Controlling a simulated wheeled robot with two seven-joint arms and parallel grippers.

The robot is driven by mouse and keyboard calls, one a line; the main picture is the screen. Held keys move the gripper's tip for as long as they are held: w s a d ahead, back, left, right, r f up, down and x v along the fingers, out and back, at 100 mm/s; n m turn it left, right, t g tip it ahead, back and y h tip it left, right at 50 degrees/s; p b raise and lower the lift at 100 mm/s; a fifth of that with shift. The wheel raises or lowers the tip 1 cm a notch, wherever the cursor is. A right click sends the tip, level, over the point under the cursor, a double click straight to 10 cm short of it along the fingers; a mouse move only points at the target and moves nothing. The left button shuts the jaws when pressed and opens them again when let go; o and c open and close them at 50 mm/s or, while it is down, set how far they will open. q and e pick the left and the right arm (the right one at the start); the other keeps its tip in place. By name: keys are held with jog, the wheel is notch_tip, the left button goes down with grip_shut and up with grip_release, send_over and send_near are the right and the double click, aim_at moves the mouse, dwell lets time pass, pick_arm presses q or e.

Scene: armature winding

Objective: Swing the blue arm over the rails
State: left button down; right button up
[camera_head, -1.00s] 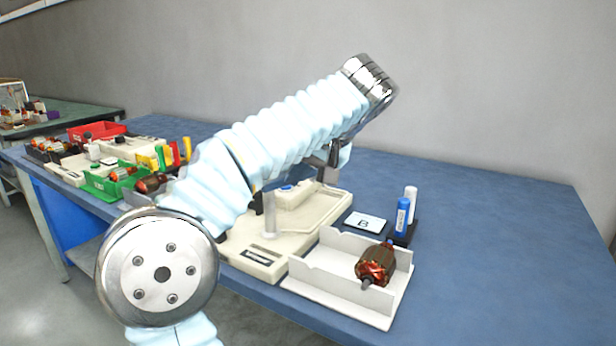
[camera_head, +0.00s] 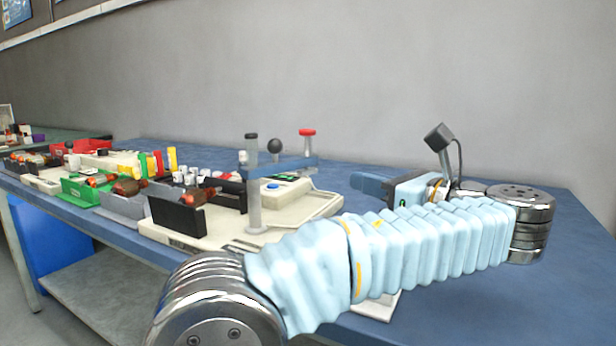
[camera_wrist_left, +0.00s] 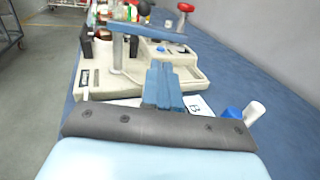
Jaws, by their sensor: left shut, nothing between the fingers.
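The blue arm (camera_head: 285,166) is a flat bar on a grey post (camera_head: 253,190) on a beige machine base (camera_head: 318,208). A red-topped knob (camera_head: 306,132) and a black ball (camera_head: 274,146) stand near it. In the left wrist view the blue arm (camera_wrist_left: 150,32) lies level beyond my fingers, with its post (camera_wrist_left: 117,52) at the left. My left gripper (camera_head: 362,182) is shut and empty, right of the machine and apart from the blue arm. Its blue-grey fingers (camera_wrist_left: 160,72) point toward the machine. I cannot clearly make out the rails. My right gripper is out of view.
A dark block (camera_head: 178,216) with a copper armature stands left of the post. A white card (camera_wrist_left: 196,105), a blue bottle (camera_wrist_left: 232,113) and a white bottle (camera_wrist_left: 254,112) are near my left gripper. The back-right table is clear.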

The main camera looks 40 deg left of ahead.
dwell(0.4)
pick_arm(q)
jog(key=p, duration=0.2)
send_near(297, 162)
jog(key=a, duration=0.3)
jog(key=a+b, duration=0.1)
jog(key=a, duration=0.3)
jog(key=shift+w, duration=0.25)
dwell(0.4)
